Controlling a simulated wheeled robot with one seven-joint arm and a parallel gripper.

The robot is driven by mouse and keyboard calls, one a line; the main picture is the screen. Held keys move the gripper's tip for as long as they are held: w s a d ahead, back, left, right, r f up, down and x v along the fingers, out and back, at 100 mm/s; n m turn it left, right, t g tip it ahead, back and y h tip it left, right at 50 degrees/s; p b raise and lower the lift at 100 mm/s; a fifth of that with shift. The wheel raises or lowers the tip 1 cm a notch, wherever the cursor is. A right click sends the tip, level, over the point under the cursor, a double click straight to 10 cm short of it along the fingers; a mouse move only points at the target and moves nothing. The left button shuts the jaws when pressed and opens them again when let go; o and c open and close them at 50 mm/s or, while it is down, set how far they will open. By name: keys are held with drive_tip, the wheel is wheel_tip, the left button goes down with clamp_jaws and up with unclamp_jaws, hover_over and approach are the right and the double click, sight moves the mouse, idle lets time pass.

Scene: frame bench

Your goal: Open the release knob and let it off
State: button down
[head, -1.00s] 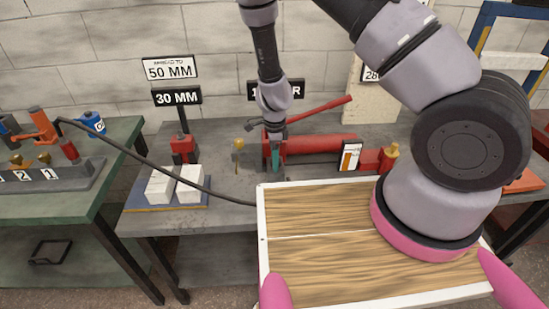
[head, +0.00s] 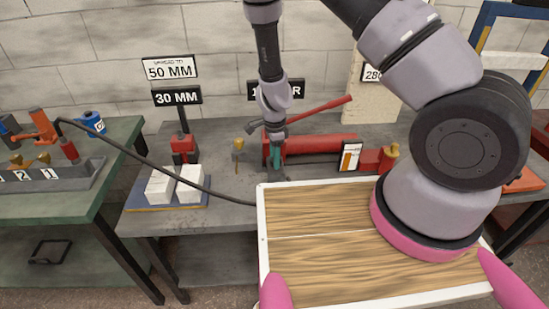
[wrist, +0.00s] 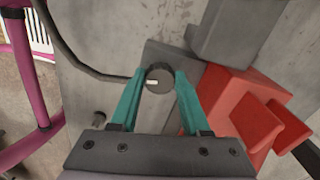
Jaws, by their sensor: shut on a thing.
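The release knob (wrist: 158,80) is a small dark round knob with a white mark on its left side, seen in the wrist view. My gripper (wrist: 155,84) has its two teal fingers closed around the knob's sides. In the head view my gripper (head: 274,158) points down at the left end of the red pump (head: 318,144) on the grey bench. The knob itself is hidden there behind the fingers. The pump's red block (wrist: 240,115) is close to the right finger in the wrist view.
A black hose (head: 150,160) runs across to the green table at the left. A red lever (head: 318,112) slants up to the right of my gripper. A brass piece (head: 239,144) stands left of it. White blocks (head: 175,185) sit further left.

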drive_tip(key=n, duration=1.2)
drive_tip(key=shift+d+n, duration=0.15)
drive_tip(key=shift+n, duration=0.15)
idle(0.4)
drive_tip(key=shift+c, duration=1.9)
unclamp_jaws()
drive_tip(key=shift+s, duration=0.1)
wheel_tip(320, 180, up, 11)
